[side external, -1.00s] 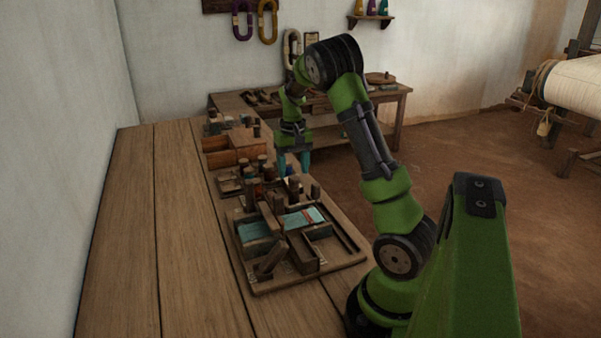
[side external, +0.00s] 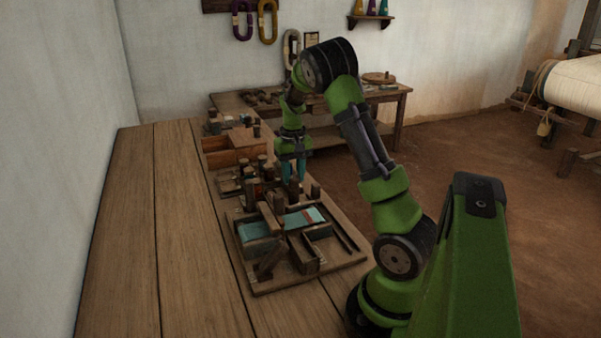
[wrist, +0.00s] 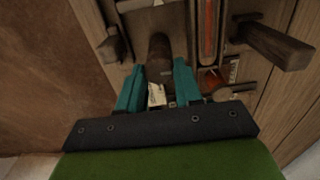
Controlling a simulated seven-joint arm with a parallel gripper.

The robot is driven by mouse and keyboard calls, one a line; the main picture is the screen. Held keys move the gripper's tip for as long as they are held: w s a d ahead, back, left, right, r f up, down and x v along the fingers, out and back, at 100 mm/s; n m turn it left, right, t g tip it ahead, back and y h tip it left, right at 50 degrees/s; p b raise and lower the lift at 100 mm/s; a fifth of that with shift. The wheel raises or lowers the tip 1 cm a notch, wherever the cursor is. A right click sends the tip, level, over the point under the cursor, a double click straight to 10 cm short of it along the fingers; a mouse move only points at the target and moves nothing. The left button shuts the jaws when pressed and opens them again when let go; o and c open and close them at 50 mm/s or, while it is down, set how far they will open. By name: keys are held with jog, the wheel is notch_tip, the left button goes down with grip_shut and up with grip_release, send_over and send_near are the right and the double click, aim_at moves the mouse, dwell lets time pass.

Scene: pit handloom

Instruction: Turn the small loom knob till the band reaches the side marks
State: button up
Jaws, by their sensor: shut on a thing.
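My gripper (side external: 292,182) is at the far end of the small loom (side external: 340,262), its teal fingers pointing down. In the wrist view, my gripper (wrist: 160,66) is closed around a dark brown round knob (wrist: 160,48), one finger on each side. In the side view the fingers hide most of the knob. Teal woven cloth (side external: 304,218) lies across the loom frame. A narrow red-orange strip (wrist: 208,32) runs in a slot to the right of the knob. A pale tag with small marks (wrist: 233,70) sits beside it. I cannot tell how far the band is from the marks.
Wooden posts and a wooden bar (wrist: 268,44) stand close to the gripper. An open wooden box (side external: 218,158) is farther along the plank table (side external: 140,240). The left part of the table is clear. Another table (side external: 385,95) stands behind.

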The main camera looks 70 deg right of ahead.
aim_at(294, 176)
jog(key=m, duration=0.3)
jog(key=shift+m, duration=2.2)
jog(key=o, duration=1)
jog(key=shift+o, duration=0.2)
jog(key=shift+r, duration=0.1)
notch_tip(294, 176, up, 17)
